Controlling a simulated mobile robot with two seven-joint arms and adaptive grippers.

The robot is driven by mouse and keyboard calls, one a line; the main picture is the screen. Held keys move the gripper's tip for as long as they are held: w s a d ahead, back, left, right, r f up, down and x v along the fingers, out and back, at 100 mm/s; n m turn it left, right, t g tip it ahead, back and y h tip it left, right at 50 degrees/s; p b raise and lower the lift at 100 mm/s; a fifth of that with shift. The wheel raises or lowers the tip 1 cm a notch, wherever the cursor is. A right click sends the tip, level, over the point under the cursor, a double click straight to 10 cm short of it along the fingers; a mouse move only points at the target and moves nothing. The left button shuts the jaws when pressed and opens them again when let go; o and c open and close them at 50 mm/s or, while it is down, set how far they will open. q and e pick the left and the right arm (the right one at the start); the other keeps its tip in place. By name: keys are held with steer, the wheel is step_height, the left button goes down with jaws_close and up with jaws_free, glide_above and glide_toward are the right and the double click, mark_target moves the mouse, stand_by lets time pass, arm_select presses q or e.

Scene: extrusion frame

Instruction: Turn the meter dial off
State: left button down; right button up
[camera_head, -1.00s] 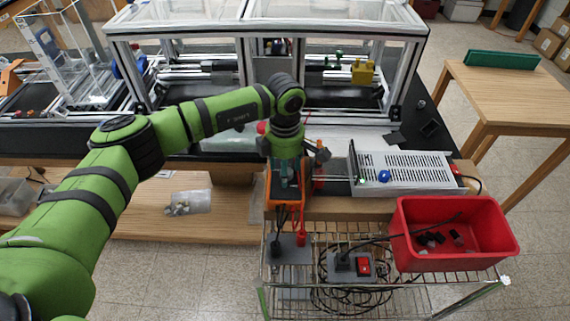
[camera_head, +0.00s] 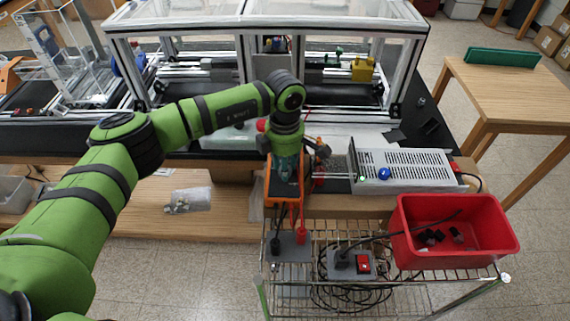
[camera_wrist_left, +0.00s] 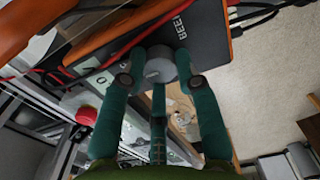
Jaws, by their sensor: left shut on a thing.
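The meter (camera_head: 281,188) is an orange and dark multimeter standing at the front edge of the bench; its face is mostly hidden behind my left gripper in the head view. In the left wrist view the meter (camera_wrist_left: 177,36) fills the upper middle, with its round grey dial (camera_wrist_left: 160,68) between the green fingers. My left gripper (camera_wrist_left: 158,78) is shut on the dial, with a finger on each side of it. In the head view my left gripper (camera_head: 288,172) is in front of the meter. My right gripper is out of view.
Black and red leads run down from the meter to a wire shelf with a power strip (camera_head: 349,264). A red bin (camera_head: 407,253) stands at the right of the shelf. A vented metal power supply (camera_head: 410,160) sits right of the meter. An extrusion frame (camera_head: 245,70) stands behind.

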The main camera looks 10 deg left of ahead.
arm_select(q)
steer(key=shift+f+n+b, duration=0.2)
steer(key=shift+n+b, duration=0.9)
steer(key=shift+b, duration=0.15)
steer(key=n+b, duration=0.3)
steer(key=shift+n, duration=0.3)
steer(key=n+b, duration=0.2)
steer(key=n, duration=0.1)
steer(key=shift+s+b, duration=0.1)
steer(key=shift+b, duration=0.3)
steer(key=shift+d+r+n+b, duration=0.15)
steer(key=shift+n+b, duration=0.7)
steer(key=shift+n, duration=0.65)
